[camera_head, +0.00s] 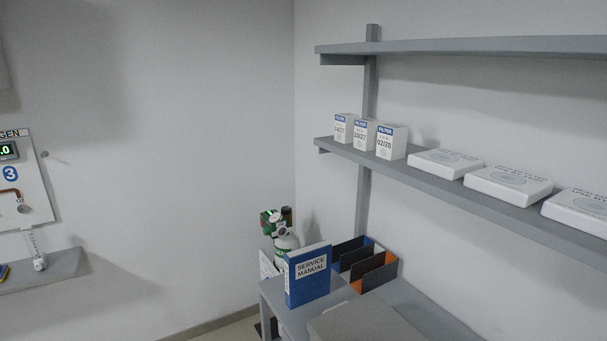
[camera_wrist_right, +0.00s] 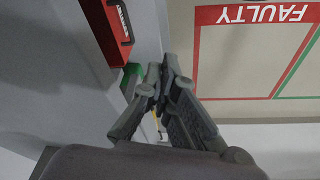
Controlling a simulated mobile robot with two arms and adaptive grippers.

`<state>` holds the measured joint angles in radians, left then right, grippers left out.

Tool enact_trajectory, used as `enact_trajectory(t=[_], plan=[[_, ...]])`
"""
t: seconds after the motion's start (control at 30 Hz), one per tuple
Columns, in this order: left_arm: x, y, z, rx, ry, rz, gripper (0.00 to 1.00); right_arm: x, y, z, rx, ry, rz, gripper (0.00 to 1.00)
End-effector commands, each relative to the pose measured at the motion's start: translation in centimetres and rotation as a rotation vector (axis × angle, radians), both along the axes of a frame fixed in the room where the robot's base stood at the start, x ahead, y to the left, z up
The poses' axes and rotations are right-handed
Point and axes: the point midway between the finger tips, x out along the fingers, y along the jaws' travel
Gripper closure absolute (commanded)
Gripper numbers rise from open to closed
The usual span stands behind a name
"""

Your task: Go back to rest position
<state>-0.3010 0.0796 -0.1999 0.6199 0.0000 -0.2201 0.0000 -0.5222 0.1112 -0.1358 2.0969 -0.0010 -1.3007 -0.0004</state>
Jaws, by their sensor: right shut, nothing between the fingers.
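My right gripper (camera_wrist_right: 160,85) shows in the right wrist view, with its dark fingertips together and nothing between them. It hangs in front of a beige board (camera_wrist_right: 245,50) with a red "FAULTY" label that appears upside down. A red case (camera_wrist_right: 108,30) is to the left of the fingers in that view. Neither gripper shows in the head view, and my left gripper is in no view.
A grey shelf (camera_head: 465,190) holds filter boxes (camera_head: 364,135) and flat white boxes (camera_head: 508,184). Below, a grey table (camera_head: 283,314) carries a blue service manual (camera_head: 308,278) and a file organizer (camera_head: 367,264). A green-topped cylinder (camera_head: 284,238) stands behind. An oxygen panel (camera_head: 25,185) is at left.

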Motion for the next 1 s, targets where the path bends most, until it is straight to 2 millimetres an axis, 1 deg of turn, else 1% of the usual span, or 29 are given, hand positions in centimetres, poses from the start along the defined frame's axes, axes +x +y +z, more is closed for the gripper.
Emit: enact_trajectory(t=[0.03, 0.17, 0.2, 0.27, 0.3, 0.37, 0.4, 0.47, 0.5, 0.57, 0.6, 0.7, 0.8, 0.9, 1.0], plan=[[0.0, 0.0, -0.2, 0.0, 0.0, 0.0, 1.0, -0.2, 0.0, -2.2, -0.001, 0.014, 0.001, 1.0], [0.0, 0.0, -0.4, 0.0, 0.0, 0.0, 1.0, -0.9, 0.1, -8.0, -0.002, 0.038, 0.005, 1.0], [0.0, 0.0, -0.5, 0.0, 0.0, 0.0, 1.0, -1.3, 0.0, -10.1, -0.003, 0.046, 0.007, 1.0], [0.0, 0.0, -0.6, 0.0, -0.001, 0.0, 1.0, -2.3, -0.1, -13.2, -0.004, 0.06, 0.009, 1.0], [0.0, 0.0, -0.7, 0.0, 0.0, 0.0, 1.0, -3.1, -0.2, -15.3, -0.005, 0.069, 0.011, 1.0], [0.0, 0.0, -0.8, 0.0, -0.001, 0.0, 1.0, -4.5, -0.4, -18.4, -0.007, 0.084, 0.014, 1.0], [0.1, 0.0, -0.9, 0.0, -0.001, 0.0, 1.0, -5.6, -0.6, -20.4, -0.008, 0.094, 0.016, 1.0], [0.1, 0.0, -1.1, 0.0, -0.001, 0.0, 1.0, -7.5, -0.9, -23.2, -0.01, 0.107, 0.02, 1.0], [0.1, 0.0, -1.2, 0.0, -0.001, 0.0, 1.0, -8.9, -1.1, -24.9, -0.011, 0.117, 0.022, 1.0], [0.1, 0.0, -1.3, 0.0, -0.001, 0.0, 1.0, -11.0, -1.5, -27.1, -0.013, 0.13, 0.025, 1.0], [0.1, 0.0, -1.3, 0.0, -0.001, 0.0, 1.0, -12.4, -1.7, -28.4, -0.014, 0.139, 0.027, 1.0], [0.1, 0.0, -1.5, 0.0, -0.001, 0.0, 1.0, -15.6, -2.3, -30.7, -0.017, 0.154, 0.032, 1.0], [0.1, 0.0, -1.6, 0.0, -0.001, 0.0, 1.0, -18.0, -2.8, -32.0, -0.018, 0.164, 0.034, 1.0], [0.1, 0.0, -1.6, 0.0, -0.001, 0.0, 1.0, -19.4, -3.1, -32.6, -0.02, 0.169, 0.036, 1.0], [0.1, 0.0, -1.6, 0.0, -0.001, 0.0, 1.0, -20.0, -3.2, -32.8, -0.02, 0.171, 0.037, 1.0]])
